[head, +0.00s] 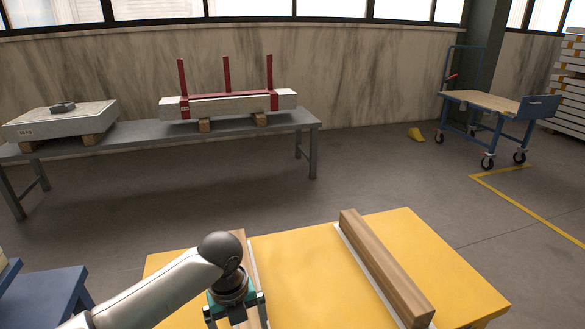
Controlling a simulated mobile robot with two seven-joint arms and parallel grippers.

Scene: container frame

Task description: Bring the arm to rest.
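My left arm (165,290) comes in from the lower left. Its wrist bends down over the left part of a yellow table (310,265). My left gripper (237,312) points down at a wooden beam (240,235) on that table. Its dark fingers are spaced apart on either side of a green body. The fingertips are hidden or cut off by the bottom edge, so I cannot tell whether they touch or hold the beam. My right gripper is not in view.
A second wooden beam (385,268) lies on the right of the yellow table, with clear surface between the beams. A blue stand (45,295) is at lower left. Behind are a grey bench (230,125) with stone blocks and a blue cart (490,104).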

